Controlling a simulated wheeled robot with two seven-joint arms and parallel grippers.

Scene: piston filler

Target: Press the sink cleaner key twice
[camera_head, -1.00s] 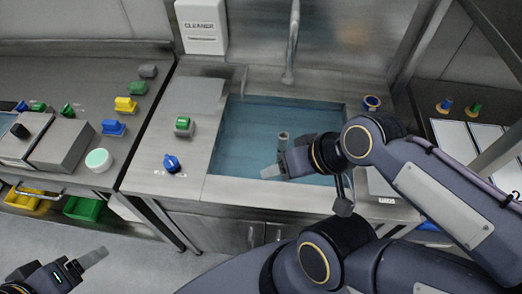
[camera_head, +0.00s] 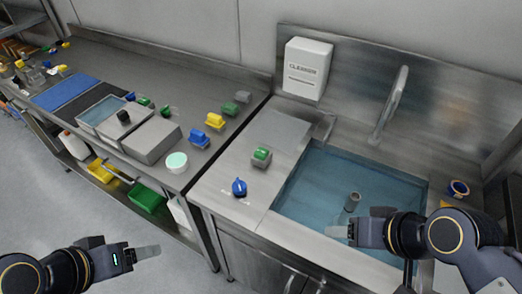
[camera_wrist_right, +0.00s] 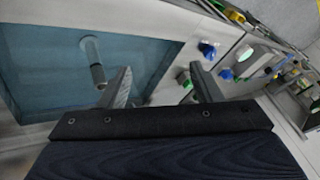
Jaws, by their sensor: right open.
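A white box labelled CLEANER (camera_head: 306,68) is on the steel wall behind the sink, left of the tap. A dark slot-like line runs across its front; I cannot make out a separate key on it. The sink basin (camera_head: 320,185) is filled with blue water, with a grey upright tube (camera_head: 352,201) in it. My right gripper (camera_head: 348,229) is over the front part of the sink, well away from the box. In the right wrist view its two fingers (camera_wrist_right: 161,74) are apart with nothing between them. My left gripper (camera_head: 146,252) is low at the left, over the floor, its jaws unclear.
A green-topped block (camera_head: 261,157) and a blue knob (camera_head: 239,187) are on the counter left of the sink. The tap (camera_head: 390,105) rises behind the basin. A blue-and-orange ring-like item (camera_head: 458,188) is at the right. The left counter holds yellow, blue and grey blocks.

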